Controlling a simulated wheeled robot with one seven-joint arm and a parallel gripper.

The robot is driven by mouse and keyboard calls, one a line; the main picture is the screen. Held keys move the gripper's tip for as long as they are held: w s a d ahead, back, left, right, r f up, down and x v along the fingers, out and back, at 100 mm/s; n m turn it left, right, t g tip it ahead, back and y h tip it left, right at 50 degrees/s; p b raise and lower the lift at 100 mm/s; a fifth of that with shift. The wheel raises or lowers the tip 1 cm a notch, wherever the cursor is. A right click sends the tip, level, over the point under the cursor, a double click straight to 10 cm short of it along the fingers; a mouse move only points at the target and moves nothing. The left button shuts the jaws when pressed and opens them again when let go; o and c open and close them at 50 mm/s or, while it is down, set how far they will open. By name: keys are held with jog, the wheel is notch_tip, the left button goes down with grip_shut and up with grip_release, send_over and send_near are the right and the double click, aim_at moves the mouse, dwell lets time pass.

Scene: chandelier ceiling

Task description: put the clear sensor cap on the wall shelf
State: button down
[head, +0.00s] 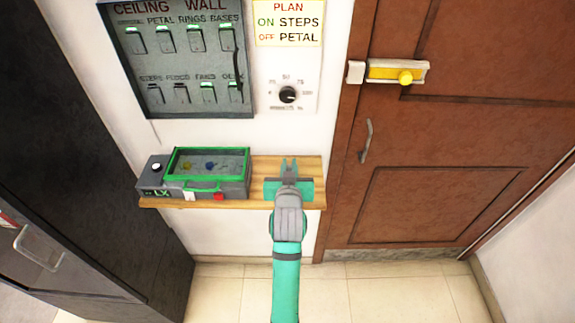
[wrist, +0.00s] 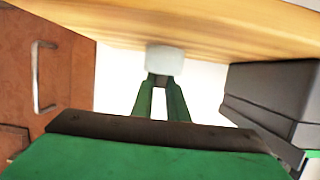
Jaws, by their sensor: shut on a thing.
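The clear sensor cap (wrist: 165,60) shows in the wrist view as a small pale, translucent piece at the tips of my gripper (wrist: 158,82). My gripper is shut on it. In the head view my gripper (head: 289,170) is over the right part of the wooden wall shelf (head: 257,192), and I cannot make out the cap there. In the wrist view, which looks upside down, the cap borders the shelf (wrist: 220,22); I cannot tell whether they touch.
A grey box with a green-rimmed tray (head: 208,150) fills the shelf's left part; its dark side (wrist: 270,90) shows in the wrist view. A brown door (head: 440,130) stands right. A switch panel (head: 185,65) and dial (head: 287,94) are above. A dark cabinet (head: 85,130) is left.

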jog(key=shift+f, duration=0.15)
jog(key=c, duration=1.7)
grip_release()
jog(key=shift+c, duration=0.2)
